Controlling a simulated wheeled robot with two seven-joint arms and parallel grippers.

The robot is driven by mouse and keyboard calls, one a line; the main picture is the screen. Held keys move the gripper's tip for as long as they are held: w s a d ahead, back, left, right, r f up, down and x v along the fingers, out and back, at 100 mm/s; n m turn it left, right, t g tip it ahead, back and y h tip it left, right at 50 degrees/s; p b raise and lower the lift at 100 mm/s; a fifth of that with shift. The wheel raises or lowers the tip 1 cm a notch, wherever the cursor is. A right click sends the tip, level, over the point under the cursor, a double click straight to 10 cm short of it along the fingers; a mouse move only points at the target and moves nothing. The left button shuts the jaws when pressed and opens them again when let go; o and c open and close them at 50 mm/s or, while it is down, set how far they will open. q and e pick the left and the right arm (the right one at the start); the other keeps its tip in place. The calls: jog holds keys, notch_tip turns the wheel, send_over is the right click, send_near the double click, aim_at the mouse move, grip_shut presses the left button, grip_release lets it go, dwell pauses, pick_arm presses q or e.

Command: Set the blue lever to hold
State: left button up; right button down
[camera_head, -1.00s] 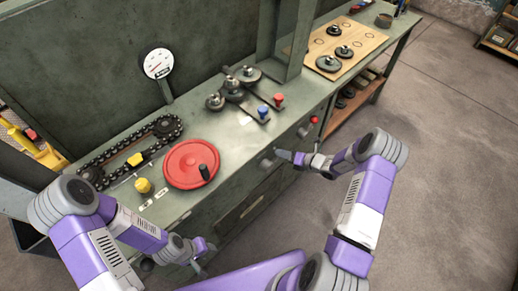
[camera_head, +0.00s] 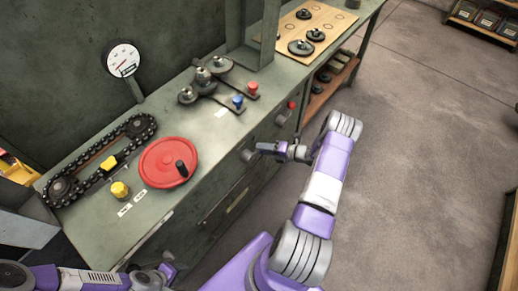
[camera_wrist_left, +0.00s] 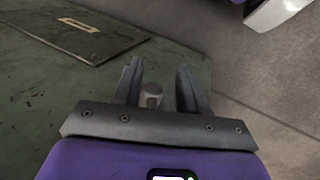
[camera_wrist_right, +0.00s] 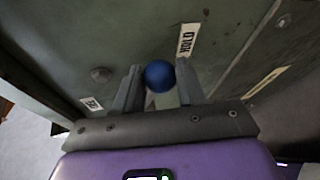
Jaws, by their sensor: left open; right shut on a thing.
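The lever's round blue knob (camera_wrist_right: 159,76) sits between the fingers of my right gripper (camera_wrist_right: 158,90), which is shut on it, in the right wrist view. A white HOLD label (camera_wrist_right: 187,41) is on the green panel just above and right of the knob. A second small label (camera_wrist_right: 91,103) is at the left; I cannot read it. In the head view my right gripper (camera_head: 256,149) is at the cabinet front and hides the knob. My left gripper (camera_wrist_left: 158,88) is open, low by the cabinet front, with a grey round-ended part (camera_wrist_left: 151,95) showing between its fingers.
A lever with a red knob (camera_head: 291,104) is further along the cabinet front. On the bench top are a red wheel (camera_head: 160,165), a chain loop (camera_head: 62,187), a yellow knob (camera_head: 119,189) and small blue (camera_head: 238,101) and red (camera_head: 253,86) knobs.

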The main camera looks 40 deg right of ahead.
jog(key=shift+f, duration=0.1)
jog(key=c, duration=0.7)
grip_release()
jog(key=p+v, duration=0.1)
jog(key=v, duration=0.6)
jog(key=shift+s+d, duration=0.1)
jog(key=shift+s, duration=0.15)
